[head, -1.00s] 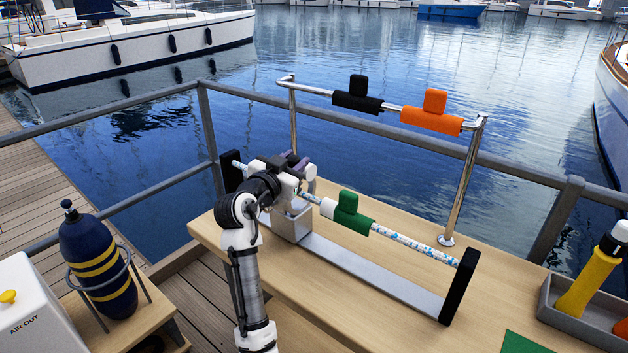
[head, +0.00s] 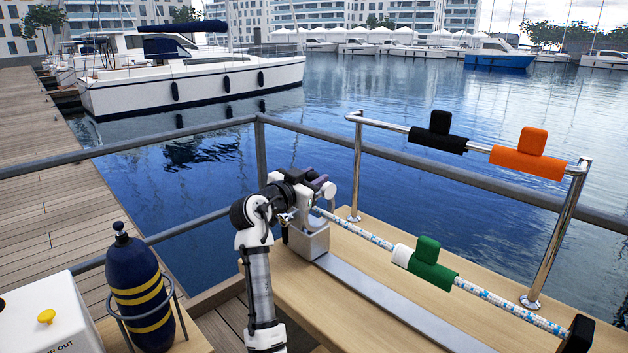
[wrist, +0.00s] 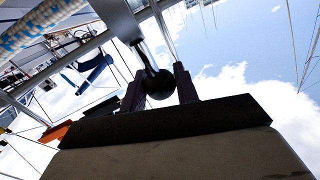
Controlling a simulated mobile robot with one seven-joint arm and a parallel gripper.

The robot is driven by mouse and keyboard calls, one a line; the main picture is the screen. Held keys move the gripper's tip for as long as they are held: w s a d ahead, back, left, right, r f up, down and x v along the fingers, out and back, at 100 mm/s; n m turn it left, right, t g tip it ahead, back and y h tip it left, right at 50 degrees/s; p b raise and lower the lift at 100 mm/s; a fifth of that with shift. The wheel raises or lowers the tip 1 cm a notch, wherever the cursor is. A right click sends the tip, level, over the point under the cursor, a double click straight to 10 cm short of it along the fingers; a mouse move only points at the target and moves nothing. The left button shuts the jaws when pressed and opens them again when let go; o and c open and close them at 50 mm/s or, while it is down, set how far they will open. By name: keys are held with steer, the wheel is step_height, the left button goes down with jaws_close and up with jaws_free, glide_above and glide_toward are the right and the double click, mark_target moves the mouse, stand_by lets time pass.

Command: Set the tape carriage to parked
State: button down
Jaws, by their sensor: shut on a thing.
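The tape carriage looks to be the grey metal block (head: 308,240) on the flat metal track (head: 375,300), at the track's far left end. My gripper (head: 318,190) is above and beside this block, and my arm hides part of it. In the wrist view, my gripper's two dark fingers (wrist: 160,88) are shut on a dark round knob (wrist: 158,82). Any mark for parked cannot be seen.
A blue-and-white rope (head: 510,310) runs above the track, carrying a green sleeve (head: 433,268), to a black end post (head: 578,335). A chrome rail (head: 400,127) behind holds black (head: 438,140) and orange (head: 527,160) sleeves. A dark blue cylinder (head: 137,283) stands at left.

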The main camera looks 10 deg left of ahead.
steer(key=shift+a+r, duration=0.2)
steer(key=shift+a, duration=0.1)
steer(key=c, duration=1.1)
jaws_free()
steer(key=shift+w+a+f, duration=0.1)
steer(key=shift+w+f, duration=0.05)
steer(key=shift+s, duration=0.2)
steer(key=b+v, duration=0.3)
steer(key=v, duration=1)
steer(key=shift+s, duration=0.25)
